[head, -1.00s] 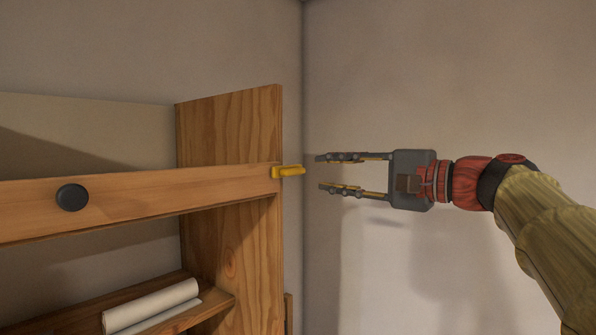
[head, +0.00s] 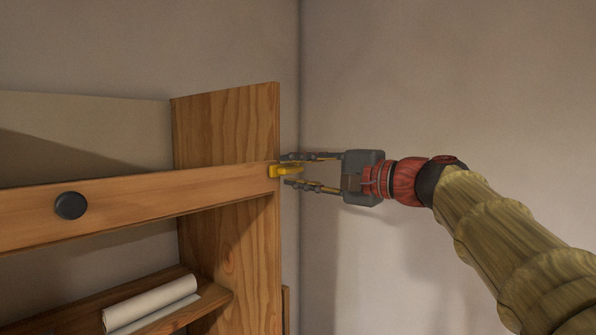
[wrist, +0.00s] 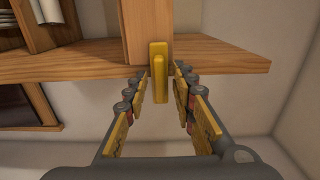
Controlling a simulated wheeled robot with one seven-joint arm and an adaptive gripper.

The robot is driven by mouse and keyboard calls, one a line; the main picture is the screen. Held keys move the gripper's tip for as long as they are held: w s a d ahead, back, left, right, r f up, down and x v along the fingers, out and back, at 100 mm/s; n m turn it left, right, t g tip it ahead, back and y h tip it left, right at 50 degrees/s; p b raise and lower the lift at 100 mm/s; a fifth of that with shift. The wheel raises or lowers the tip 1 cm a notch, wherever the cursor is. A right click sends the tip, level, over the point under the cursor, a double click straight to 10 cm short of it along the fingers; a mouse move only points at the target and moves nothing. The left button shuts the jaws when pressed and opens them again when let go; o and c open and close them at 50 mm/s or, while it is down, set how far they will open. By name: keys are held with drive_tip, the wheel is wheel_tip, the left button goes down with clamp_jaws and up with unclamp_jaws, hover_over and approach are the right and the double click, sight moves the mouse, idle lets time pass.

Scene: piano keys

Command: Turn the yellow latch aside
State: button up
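The yellow latch (head: 286,171) sits at the right end of the wooden front rail, by the side panel, and sticks out to the right. In the wrist view the latch (wrist: 159,72) stands between the tips of my two fingers, with a gap visible on each side. My gripper (head: 288,170) is open, its fingers reaching left with one above and one below the latch's outer end. The wrist view shows my gripper (wrist: 160,92) pointing straight at the latch.
The wooden rail (head: 170,198) carries a round black knob (head: 70,205). The wooden side panel (head: 228,128) rises behind the latch. A white paper roll (head: 150,302) lies on the shelf below. The space to the right, before the wall, is free.

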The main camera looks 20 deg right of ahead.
drive_tip(key=shift+w, duration=0.15)
drive_tip(key=shift+c, duration=1.2)
clamp_jaws()
drive_tip(key=shift+f+n+b, duration=0.15)
drive_tip(key=shift+n+b, duration=0.15)
drive_tip(key=shift+b, duration=0.3)
drive_tip(key=n+b, duration=1.7)
drive_tip(key=shift+b, duration=0.3)
drive_tip(key=shift+n, duration=0.3)
